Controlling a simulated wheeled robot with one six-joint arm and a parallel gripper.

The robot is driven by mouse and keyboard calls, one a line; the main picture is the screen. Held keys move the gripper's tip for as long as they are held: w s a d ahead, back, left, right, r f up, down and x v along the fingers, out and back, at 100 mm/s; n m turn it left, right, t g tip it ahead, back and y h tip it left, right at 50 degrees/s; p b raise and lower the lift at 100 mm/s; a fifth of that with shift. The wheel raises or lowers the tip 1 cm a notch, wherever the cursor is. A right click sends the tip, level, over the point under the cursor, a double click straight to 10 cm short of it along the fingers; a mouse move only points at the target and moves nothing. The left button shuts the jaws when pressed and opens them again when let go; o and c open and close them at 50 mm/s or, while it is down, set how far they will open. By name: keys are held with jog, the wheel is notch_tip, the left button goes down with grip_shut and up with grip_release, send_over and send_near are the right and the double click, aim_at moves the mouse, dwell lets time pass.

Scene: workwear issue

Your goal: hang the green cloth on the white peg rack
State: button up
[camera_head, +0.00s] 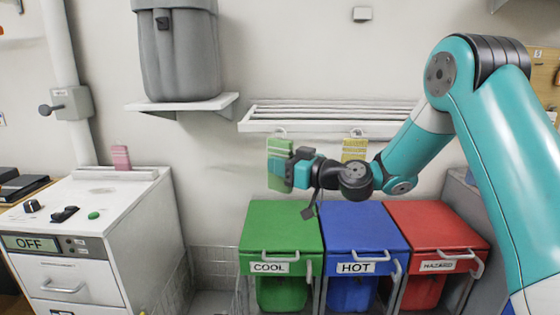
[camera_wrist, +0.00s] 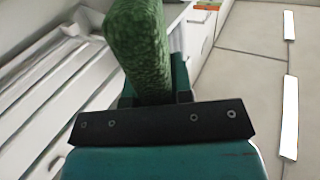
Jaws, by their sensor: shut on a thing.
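The green cloth (camera_head: 278,150) is upright just below the front left part of the white peg rack (camera_head: 300,127). A pale loop shows at its top, against the rack's lower edge; I cannot tell whether it is over a peg. My gripper (camera_head: 288,172) is shut on the green cloth, coming from the right and covering part of it. In the wrist view the green cloth (camera_wrist: 140,45) stands up from my gripper (camera_wrist: 155,97), and the white rack slats (camera_wrist: 50,95) are at the left.
A yellow cloth (camera_head: 355,147) hangs under the rack to the right. A pink cloth (camera_head: 121,157) is at the back of the white cabinet (camera_head: 130,195). Green (camera_head: 280,225), blue (camera_head: 362,225) and red (camera_head: 430,222) bins stand below. A grey container (camera_head: 178,50) sits on a wall shelf.

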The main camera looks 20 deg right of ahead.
jog(key=w, duration=0.1)
jog(key=w+d+p, duration=0.1)
jog(key=w, duration=0.2)
jog(key=shift+d+f+p, duration=0.2)
jog(key=shift+f+p, duration=0.15)
jog(key=shift+p, duration=0.05)
jog(key=shift+w+d+f+b, duration=0.15)
jog(key=shift+w+b, duration=0.15)
jog(key=shift+b, duration=0.25)
grip_shut()
jog(key=shift+w, duration=0.15)
jog(key=o, duration=0.9)
grip_release()
